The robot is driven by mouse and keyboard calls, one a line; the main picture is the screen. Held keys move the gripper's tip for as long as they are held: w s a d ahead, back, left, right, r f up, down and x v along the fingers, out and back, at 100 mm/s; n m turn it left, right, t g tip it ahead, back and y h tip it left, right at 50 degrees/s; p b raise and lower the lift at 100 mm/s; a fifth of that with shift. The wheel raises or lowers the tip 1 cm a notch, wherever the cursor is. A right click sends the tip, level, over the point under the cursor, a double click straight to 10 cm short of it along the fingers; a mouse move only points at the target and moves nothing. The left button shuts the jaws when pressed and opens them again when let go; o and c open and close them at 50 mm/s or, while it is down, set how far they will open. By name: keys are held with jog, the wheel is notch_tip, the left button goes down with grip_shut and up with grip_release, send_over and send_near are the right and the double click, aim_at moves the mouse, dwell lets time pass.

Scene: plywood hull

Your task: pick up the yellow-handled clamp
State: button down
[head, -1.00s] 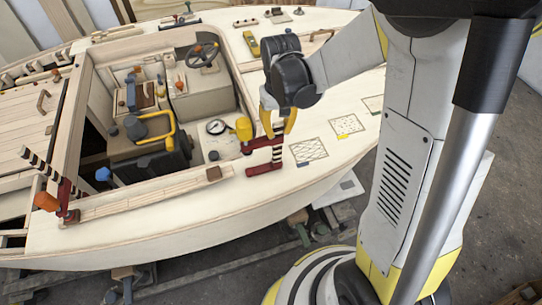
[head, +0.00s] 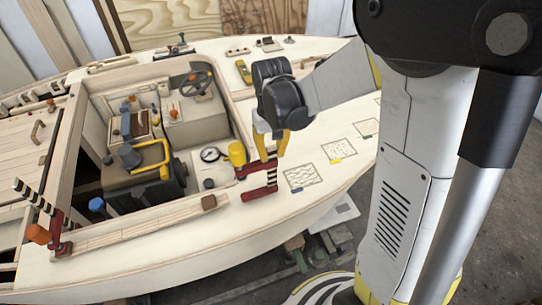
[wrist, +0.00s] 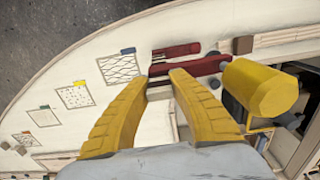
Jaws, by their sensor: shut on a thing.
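The yellow-handled clamp (head: 258,194) has red jaws, a dark-and-light striped bar and a yellow handle. It stands at the edge of the cockpit opening, at the inner side of the pale deck. My gripper (head: 270,150) reaches down from above and is shut on the clamp's striped bar, just right of the yellow handle. In the wrist view, the yellow fingers (wrist: 160,83) lie either side of the bar, and the clamp's yellow handle (wrist: 272,88) shows to the right. The fingers hide part of the bar. I cannot see a gap beneath the clamp.
An orange-handled clamp (head: 38,234) stands at the left coaming, and a blue handle (head: 97,205) shows nearby. A round gauge (head: 209,155), a steering wheel (head: 195,83) and a dark box with a yellow handle fill the cockpit. Patterned patches (head: 303,177) lie on the right deck.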

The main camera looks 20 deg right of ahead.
jog(key=shift+r, duration=0.85)
jog(key=shift+d+r+p, duration=0.15)
jog(key=shift+r+p, duration=0.15)
jog(key=shift+p, duration=0.05)
jog(key=s+d+r+p, duration=0.2)
jog(key=s+d+r, duration=0.3)
jog(key=d, duration=0.5)
jog(key=shift+s+r+p, duration=0.35)
jog(key=shift+r+p, duration=0.05)
jog(key=shift+r, duration=0.4)
